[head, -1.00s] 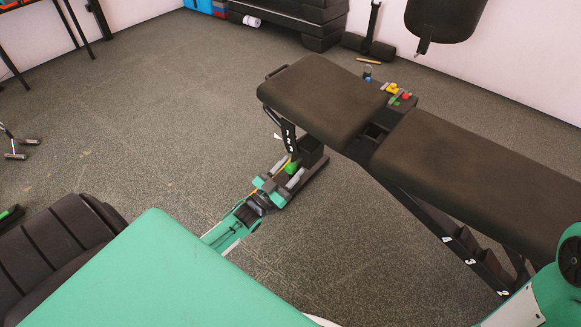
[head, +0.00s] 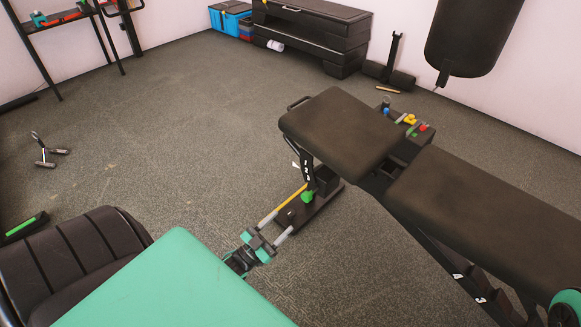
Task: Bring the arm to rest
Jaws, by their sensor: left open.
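My left gripper (head: 279,225) is low in the middle of the head view, with its two grey fingers apart and no object visible between them. It points toward the base foot (head: 318,208) of a black workout bench (head: 340,130). A green object (head: 308,196) and a thin yellow stick (head: 291,198) are at that foot, just beyond the fingertips. Whether the fingers touch the foot cannot be told. A green link of my left arm hides the floor at bottom left. Part of my right arm shows at the lower right edge; its gripper is out of view.
The bench's long seat (head: 490,195) fills the right side. Small coloured items (head: 410,119) are beside the bench pads. A black ridged object (head: 75,250) is at lower left, with a small handled item (head: 45,152) behind it.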

